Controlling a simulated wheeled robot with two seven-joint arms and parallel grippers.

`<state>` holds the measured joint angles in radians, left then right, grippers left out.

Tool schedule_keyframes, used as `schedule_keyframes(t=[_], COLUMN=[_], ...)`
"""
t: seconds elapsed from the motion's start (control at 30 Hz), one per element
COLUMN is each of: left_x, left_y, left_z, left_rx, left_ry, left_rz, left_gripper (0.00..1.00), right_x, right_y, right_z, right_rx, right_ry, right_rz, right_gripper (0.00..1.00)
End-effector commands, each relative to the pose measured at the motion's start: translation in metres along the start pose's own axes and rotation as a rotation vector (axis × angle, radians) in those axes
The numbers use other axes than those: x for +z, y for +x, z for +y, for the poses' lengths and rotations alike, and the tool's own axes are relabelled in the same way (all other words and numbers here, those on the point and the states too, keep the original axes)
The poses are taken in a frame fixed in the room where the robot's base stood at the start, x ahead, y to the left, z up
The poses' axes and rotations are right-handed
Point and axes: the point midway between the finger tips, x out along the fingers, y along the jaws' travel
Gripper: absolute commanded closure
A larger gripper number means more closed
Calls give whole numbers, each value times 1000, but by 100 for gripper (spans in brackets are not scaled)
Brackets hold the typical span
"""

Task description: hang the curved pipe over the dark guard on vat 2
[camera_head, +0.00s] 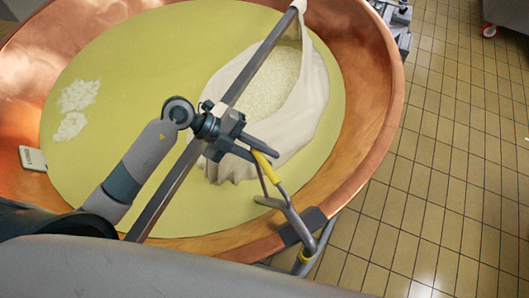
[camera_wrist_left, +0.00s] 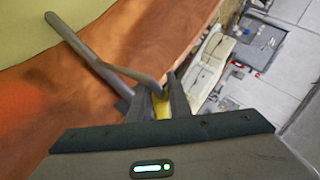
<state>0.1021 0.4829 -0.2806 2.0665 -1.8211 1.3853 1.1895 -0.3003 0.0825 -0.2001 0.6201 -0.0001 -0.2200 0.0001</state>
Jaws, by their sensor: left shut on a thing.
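The curved pipe (camera_head: 291,214) is grey with yellow bands. My left gripper (camera_head: 261,157) is shut on its upper yellow band, above the near right rim of the copper vat (camera_head: 366,150). The pipe slopes down to the right, across the dark guard (camera_head: 314,218) on the rim. Its lower yellow band is just outside the rim; a short grey end points left over the vat's inside. I cannot tell whether pipe and guard touch. In the left wrist view the pipe (camera_wrist_left: 85,52) runs up and left from the fingers (camera_wrist_left: 162,92). My right gripper is not in view.
A pale cloth (camera_head: 312,95) full of white curd hangs from a long bar (camera_head: 163,198) across the vat, close behind my left gripper. A small white device (camera_head: 33,158) sits at the left rim. Tiled floor (camera_head: 440,170) is open at right.

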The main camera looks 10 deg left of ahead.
Motion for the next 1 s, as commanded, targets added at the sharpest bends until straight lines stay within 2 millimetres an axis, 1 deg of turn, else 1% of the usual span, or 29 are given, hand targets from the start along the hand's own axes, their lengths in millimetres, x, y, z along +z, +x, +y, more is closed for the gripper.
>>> schedule_keyframes(t=[0.1, 0.4, 1.0], left_x=[4, 10, 13], left_y=[5, 13, 15], left_z=[5, 16, 19], left_rx=[-3, 0, 2], left_ry=[0, 5, 8], left_rz=[0, -4, -7], left_gripper=[100, 100, 100], right_x=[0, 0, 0], right_y=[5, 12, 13], right_z=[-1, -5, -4], right_rx=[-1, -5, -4], right_ry=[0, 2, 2], right_rz=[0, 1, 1], right_gripper=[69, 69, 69])
